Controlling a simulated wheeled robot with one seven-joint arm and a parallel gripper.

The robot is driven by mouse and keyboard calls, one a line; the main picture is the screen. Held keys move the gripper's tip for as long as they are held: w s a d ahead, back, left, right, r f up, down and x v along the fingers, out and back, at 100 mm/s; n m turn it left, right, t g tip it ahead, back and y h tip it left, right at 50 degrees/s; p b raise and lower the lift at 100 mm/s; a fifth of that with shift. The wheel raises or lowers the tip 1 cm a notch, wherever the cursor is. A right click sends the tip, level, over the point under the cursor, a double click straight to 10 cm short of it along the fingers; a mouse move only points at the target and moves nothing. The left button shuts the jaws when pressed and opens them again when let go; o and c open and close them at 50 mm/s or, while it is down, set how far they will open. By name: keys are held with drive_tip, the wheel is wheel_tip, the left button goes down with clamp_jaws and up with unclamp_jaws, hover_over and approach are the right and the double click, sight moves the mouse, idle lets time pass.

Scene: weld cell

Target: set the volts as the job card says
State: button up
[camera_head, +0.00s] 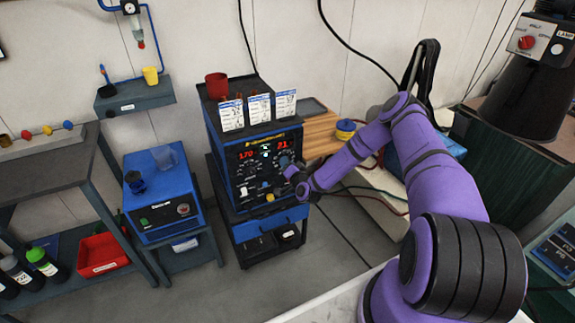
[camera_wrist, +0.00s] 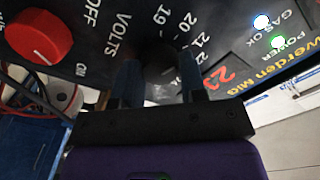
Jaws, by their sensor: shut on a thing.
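The blue welder (camera_head: 265,165) has a black front panel with red displays, the left one reading about 170 and the right one about 21, last digit unclear. My gripper (camera_wrist: 158,75) is shut on the dark volts knob (camera_wrist: 157,57), one finger on each side. The VOLTS label and a scale with 19, 20, 21 and 22 show around it in the wrist view; the knob's pointer is hidden. In the head view my gripper (camera_head: 291,172) covers the panel's right side. Three job cards (camera_head: 258,108) stand on the welder; their text is too small to read.
A red switch knob (camera_wrist: 38,36) with OFF and ON marks lies beside the volts knob. A yellow knob (camera_head: 270,197) is low on the panel. A red cup (camera_head: 217,86) stands on top. A blue box unit (camera_head: 160,190) stands left; cables hang at right.

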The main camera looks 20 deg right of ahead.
drive_tip(key=shift+m, duration=4.2)
drive_tip(key=o, duration=0.9)
drive_tip(key=s, duration=1.1)
drive_tip(key=shift+w, duration=0.1)
